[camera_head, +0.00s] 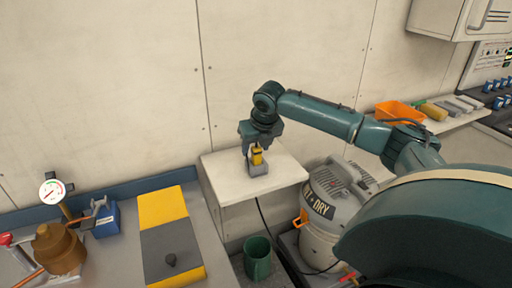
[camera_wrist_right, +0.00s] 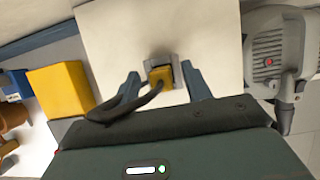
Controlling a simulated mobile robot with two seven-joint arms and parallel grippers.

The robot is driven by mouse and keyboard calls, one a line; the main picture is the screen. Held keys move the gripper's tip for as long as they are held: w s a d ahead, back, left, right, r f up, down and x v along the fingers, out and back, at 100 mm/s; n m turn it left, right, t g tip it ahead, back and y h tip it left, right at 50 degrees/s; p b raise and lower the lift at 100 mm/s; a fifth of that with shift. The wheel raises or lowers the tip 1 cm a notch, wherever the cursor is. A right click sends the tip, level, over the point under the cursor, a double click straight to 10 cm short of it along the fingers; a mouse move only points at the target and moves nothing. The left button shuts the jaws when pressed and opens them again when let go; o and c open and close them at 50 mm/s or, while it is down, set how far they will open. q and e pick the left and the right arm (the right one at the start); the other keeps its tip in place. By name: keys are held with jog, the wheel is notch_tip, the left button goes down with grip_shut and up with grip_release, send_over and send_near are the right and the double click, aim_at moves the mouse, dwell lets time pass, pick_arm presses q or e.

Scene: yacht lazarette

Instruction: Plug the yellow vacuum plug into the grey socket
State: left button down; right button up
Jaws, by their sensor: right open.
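The yellow plug (camera_head: 257,155) stands upright at the grey socket (camera_head: 258,169) on a small white shelf (camera_head: 225,187). In the right wrist view the yellow plug (camera_wrist_right: 160,75) overlaps the grey socket (camera_wrist_right: 176,63), and a dark cable runs from the plug to the left. I cannot tell how deep the plug sits in it. My right gripper (camera_head: 257,150) is directly above and around the plug. In the wrist view its two fingers (camera_wrist_right: 162,82) stand apart on either side of the plug, with gaps. My left gripper is not in view.
A grey wet/dry vacuum (camera_head: 324,218) stands right of the shelf, near my right arm. A green bin (camera_head: 257,258) is below. A yellow and grey case (camera_head: 162,208) and a blue box (camera_head: 106,219) are on the left bench. An orange tray (camera_head: 399,112) lies at the back right.

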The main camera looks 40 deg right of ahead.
pick_arm(q)
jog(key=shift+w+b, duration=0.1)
jog(key=shift+b, duration=0.25)
pick_arm(e)
jog(key=v, duration=1.2)
jog(key=shift+s+r, duration=0.15)
jog(key=shift+r, duration=0.1)
